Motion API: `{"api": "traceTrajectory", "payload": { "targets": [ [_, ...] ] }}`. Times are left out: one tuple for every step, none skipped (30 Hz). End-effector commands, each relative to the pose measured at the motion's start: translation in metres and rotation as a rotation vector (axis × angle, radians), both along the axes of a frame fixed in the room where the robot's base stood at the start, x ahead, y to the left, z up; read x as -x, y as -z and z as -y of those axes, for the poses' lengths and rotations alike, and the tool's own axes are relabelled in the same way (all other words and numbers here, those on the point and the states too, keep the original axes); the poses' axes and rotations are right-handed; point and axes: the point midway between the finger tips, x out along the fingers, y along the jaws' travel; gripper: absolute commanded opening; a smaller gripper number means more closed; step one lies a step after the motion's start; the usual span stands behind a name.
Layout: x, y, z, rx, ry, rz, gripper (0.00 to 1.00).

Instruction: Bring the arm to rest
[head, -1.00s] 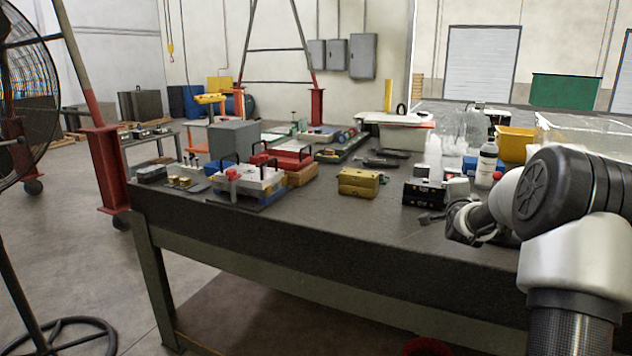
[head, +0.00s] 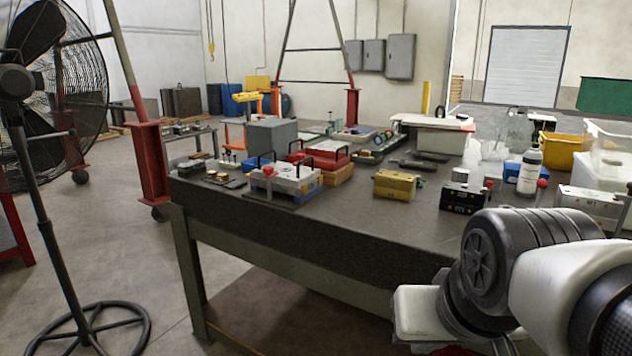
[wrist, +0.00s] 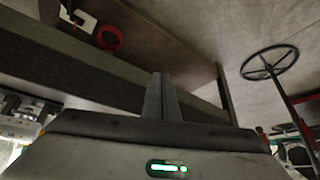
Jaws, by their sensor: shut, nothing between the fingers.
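My arm shows at the lower right of the head view, folded low in front of the bench's near edge. My gripper is hidden there. In the wrist view my gripper (wrist: 162,98) is shut, its fingers together with nothing between them. It is off the bench, with the floor and the bench's dark side edge behind it.
The dark workbench (head: 330,228) carries mould bases (head: 284,180), a yellow block (head: 396,184), a black box (head: 463,197) and a white bottle (head: 529,172). A pedestal fan (head: 45,90) stands at left. Open floor lies left of the bench.

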Motion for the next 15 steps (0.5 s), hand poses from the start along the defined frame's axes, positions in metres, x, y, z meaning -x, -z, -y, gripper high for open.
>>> {"api": "traceTrajectory", "payload": {
  "targets": [
    [0.018,0.005,-0.003,0.014,-0.034,-0.025,0.0],
    [0.029,0.008,-0.004,0.023,-0.055,-0.043,0.0],
    [0.029,-0.01,-0.004,0.024,-0.057,-0.049,0.0],
    [0.028,-0.019,-0.004,0.024,-0.054,-0.049,0.0],
    [0.027,-0.025,-0.004,0.023,-0.053,-0.049,0.0],
    [0.027,-0.034,-0.004,0.023,-0.053,-0.049,0.0],
    [0.027,-0.041,-0.004,0.023,-0.053,-0.049,0.0],
    [0.027,-0.048,-0.004,0.022,-0.052,-0.048,0.0],
    [0.027,-0.058,-0.004,0.022,-0.052,-0.048,0.0],
    [0.027,-0.066,-0.004,0.022,-0.051,-0.048,0.0],
    [0.027,-0.074,-0.004,0.022,-0.051,-0.048,0.0],
    [0.026,-0.086,-0.004,0.022,-0.051,-0.047,0.0],
    [0.026,-0.096,-0.004,0.022,-0.05,-0.047,0.0],
    [0.026,-0.107,-0.004,0.022,-0.049,-0.047,0.0],
    [0.026,-0.121,-0.004,0.022,-0.049,-0.047,0.0]
  ]
}}
